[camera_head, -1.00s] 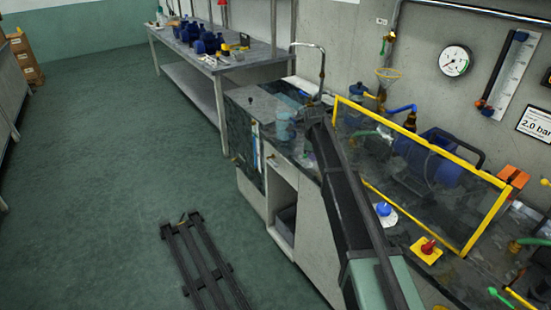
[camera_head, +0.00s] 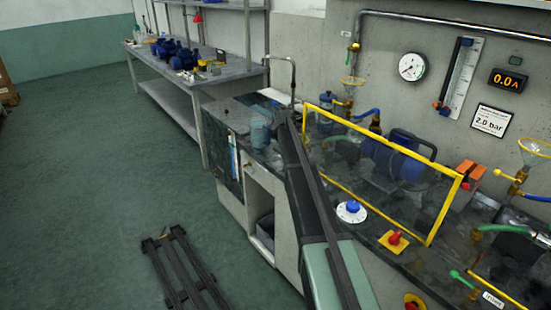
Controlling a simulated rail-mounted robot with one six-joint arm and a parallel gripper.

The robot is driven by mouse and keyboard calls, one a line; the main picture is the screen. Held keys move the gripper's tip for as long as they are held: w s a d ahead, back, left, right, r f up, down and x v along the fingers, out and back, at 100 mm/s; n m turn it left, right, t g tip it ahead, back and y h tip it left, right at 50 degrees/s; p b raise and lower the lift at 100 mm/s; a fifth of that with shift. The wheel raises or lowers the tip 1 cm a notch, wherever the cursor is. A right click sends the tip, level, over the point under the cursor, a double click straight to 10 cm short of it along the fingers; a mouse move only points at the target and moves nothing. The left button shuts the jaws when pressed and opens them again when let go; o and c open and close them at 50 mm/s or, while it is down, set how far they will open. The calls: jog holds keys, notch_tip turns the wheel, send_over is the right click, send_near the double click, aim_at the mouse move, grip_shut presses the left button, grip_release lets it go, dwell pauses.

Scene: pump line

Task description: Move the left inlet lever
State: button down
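A green lever handle (camera_head: 462,277) shows low at the right, close to a small white label (camera_head: 493,299) that seems to read "inlet". I cannot tell for sure that it is the left inlet lever. A green hose end with a brass fitting (camera_head: 478,232) lies above it. My dark and green arm runs from the bottom centre up to the bench by the tap, left of the yellow-framed guard and well away from the green lever. My gripper cannot be made out at the arm's far end.
A clear guard with a yellow frame (camera_head: 440,215) covers a blue pump (camera_head: 395,160). In front are a blue knob (camera_head: 352,207) and a red knob on yellow (camera_head: 394,240). A gauge (camera_head: 411,67) and a 0.0 A display (camera_head: 508,80) hang on the wall. The green floor at left is mostly open.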

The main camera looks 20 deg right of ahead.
dwell(0.4)
jog(key=c, duration=1.2)
grip_release()
notch_tip(320, 180, up, 11)
jog(key=a+p, duration=0.2)
jog(key=p, duration=0.8)
jog(key=shift+s+f+p, duration=0.2)
jog(key=shift+s+p, duration=0.05)
jog(key=shift+p, duration=0.05)
